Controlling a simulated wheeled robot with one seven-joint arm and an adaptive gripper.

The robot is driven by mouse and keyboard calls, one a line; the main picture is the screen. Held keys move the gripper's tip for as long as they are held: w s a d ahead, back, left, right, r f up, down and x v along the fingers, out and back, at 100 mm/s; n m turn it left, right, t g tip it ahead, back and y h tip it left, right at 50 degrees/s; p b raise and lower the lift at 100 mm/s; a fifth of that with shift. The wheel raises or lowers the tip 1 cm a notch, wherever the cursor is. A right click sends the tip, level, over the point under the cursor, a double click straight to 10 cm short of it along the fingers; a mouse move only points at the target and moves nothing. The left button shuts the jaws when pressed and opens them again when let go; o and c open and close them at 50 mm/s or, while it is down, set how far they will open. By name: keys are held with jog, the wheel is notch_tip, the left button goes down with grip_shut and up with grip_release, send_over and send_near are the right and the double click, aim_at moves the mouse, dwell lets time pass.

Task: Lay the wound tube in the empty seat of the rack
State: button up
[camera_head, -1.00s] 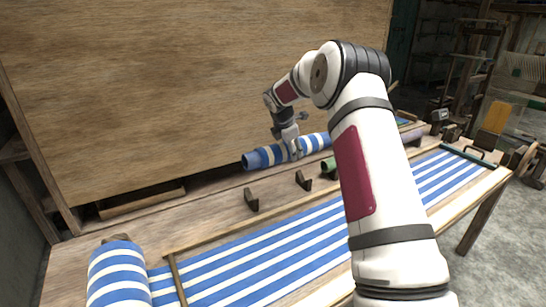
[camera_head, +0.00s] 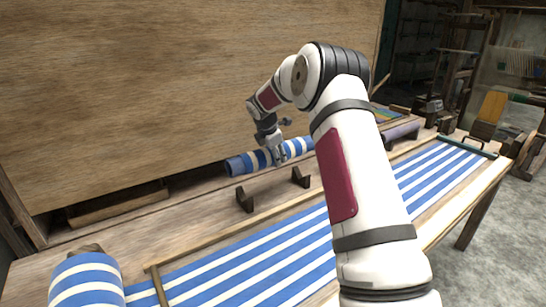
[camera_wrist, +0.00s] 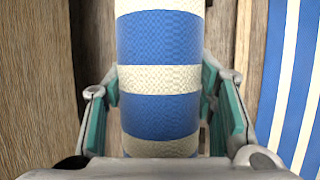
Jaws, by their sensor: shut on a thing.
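The wound tube (camera_head: 243,164), blue with cream bands and a plain blue near end, lies across my gripper (camera_head: 277,157). My gripper is shut on it. In the wrist view the tube (camera_wrist: 160,117) runs up the picture between the green-lined fingers (camera_wrist: 163,115). In the head view it appears beyond and above two dark rack brackets, the left one (camera_head: 245,200) and the right one (camera_head: 300,178). These brackets hold nothing that I can see. My arm hides the tube's far end and part of the rack. I cannot tell the tube's exact height.
A striped blue-and-white cloth (camera_head: 265,262) is stretched along the loom, with a cloth roll (camera_head: 87,281) at the front left. A wooden bar (camera_head: 225,232) lies between the brackets and the cloth. A tall wooden panel (camera_head: 160,90) stands behind. A grey-purple roll (camera_head: 401,131) lies farther right.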

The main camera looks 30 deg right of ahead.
aim_at(270, 162)
jog(key=shift+f+b, duration=1.5)
jog(key=shift+f, duration=3.65)
jog(key=o, duration=1.6)
jog(key=shift+c, duration=0.2)
jog(key=v, duration=1.2)
jog(key=shift+a, duration=0.1)
